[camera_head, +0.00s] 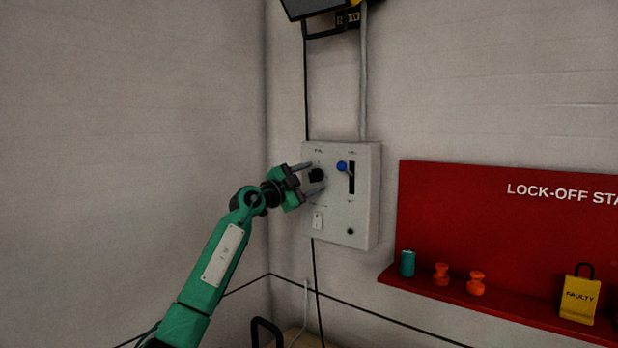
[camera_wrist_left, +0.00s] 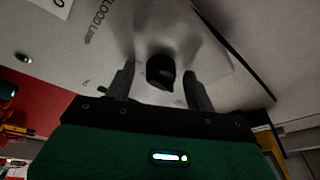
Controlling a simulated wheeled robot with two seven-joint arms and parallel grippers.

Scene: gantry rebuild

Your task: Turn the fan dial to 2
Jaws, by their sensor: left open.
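The fan dial (camera_head: 316,175) is a black knob on the upper left of a light grey control box (camera_head: 365,223) on the wall. In the left wrist view the dial (camera_wrist_left: 160,71) sits between my two open fingers, with a gap on each side. My left gripper (camera_head: 318,178) reaches in from the left, its fingers above and below the dial. The dial's markings are too small and dark to read, so its setting is unclear. My right gripper is in neither view.
A blue-knobbed lever (camera_head: 342,166) in a slot is right of the dial. A white switch (camera_head: 317,221) and a small dark button (camera_head: 350,231) sit below. A red lock-off board (camera_head: 480,225) with a shelf holding several items is to the right. Wall left of the box is bare.

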